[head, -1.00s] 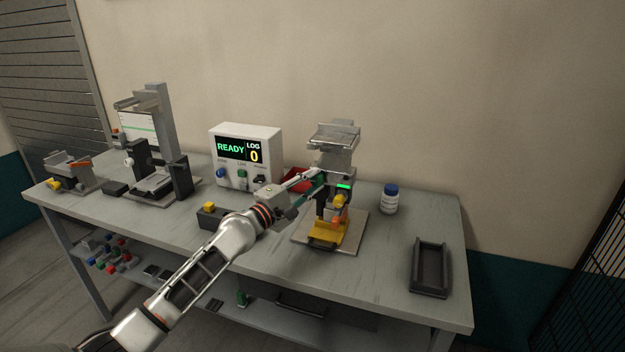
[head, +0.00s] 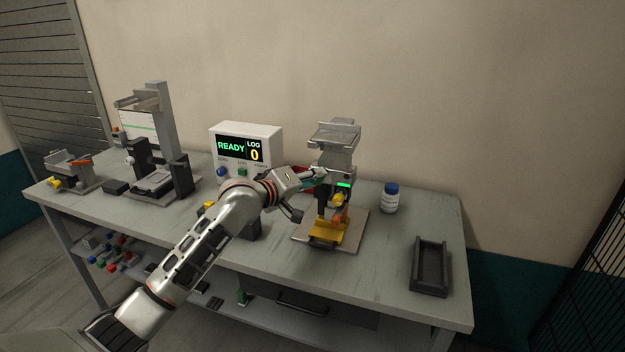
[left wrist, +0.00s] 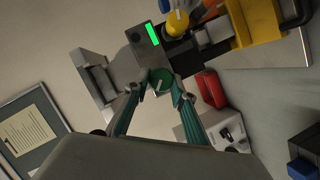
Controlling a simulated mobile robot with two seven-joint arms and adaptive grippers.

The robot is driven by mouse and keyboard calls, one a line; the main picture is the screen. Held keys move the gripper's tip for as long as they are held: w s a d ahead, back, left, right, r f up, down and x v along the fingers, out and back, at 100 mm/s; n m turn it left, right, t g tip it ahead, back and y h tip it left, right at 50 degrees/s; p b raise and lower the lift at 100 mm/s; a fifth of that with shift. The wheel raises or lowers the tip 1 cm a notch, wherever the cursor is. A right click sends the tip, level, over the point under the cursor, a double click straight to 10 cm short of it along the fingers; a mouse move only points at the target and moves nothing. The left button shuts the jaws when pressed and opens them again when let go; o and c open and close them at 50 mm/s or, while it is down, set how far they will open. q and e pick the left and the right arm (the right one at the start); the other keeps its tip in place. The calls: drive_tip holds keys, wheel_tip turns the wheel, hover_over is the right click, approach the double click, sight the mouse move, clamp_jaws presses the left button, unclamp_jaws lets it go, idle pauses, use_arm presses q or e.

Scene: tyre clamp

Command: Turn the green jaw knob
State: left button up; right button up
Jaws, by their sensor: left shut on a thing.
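The green jaw knob (left wrist: 161,80) sits on the side of the grey clamp stand (left wrist: 125,68) in the left wrist view, with a pale line on its face. My left gripper (left wrist: 158,90) has one fingertip on each side of the knob and is shut on it. In the head view my left gripper (head: 321,178) reaches the left side of the clamp stand (head: 335,158), and the knob is hidden behind the fingers. My right gripper is in neither view.
The stand has a lit green strip, a yellow knob (head: 339,199) and a yellow base part (head: 327,232). A display box (head: 262,134) reading READY and LOG 0 stands to the left. A white bottle (head: 390,202) and dark tray (head: 430,268) are right. A red bin (left wrist: 211,88) lies behind.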

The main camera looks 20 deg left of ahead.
use_arm(q)
drive_tip(key=shift+d+f+m, duration=0.1)
drive_tip(key=shift+m, duration=0.4)
drive_tip(key=o, duration=1.1)
drive_tip(key=v, duration=1.2)
drive_tip(key=shift+r, duration=0.2)
drive_tip(key=shift+d, duration=0.1)
